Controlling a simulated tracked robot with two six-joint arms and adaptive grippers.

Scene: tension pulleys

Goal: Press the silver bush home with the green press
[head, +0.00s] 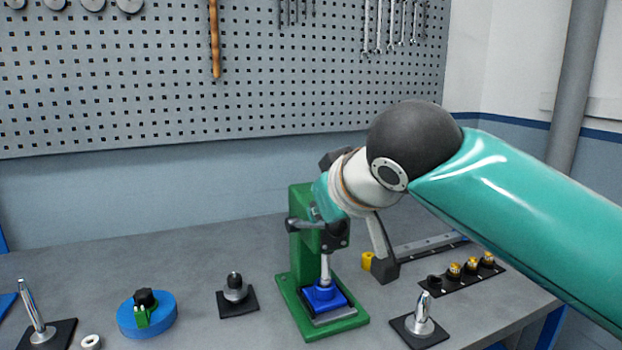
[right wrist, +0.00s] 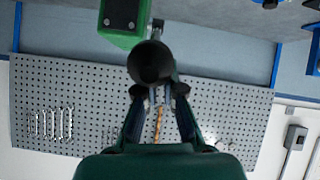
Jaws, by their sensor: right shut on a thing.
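The green press (head: 303,240) stands on the bench in the middle of the head view. Its silver ram (head: 325,270) reaches down to a blue block (head: 322,297) on the press base. I cannot make out the silver bush; the ram and block may hide it. In the right wrist view, my right gripper (right wrist: 157,95) is shut on a dark round knob (right wrist: 150,62), beside the green press head (right wrist: 122,22). My left gripper is out of view.
A silver post on a black plate (head: 421,318) stands right of the press. A black rack (head: 460,279) with brass pieces lies behind it. To the left are a black-topped grey part (head: 236,289), a blue disc (head: 160,320) and another silver post (head: 34,312). A pegboard (head: 150,90) hangs behind.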

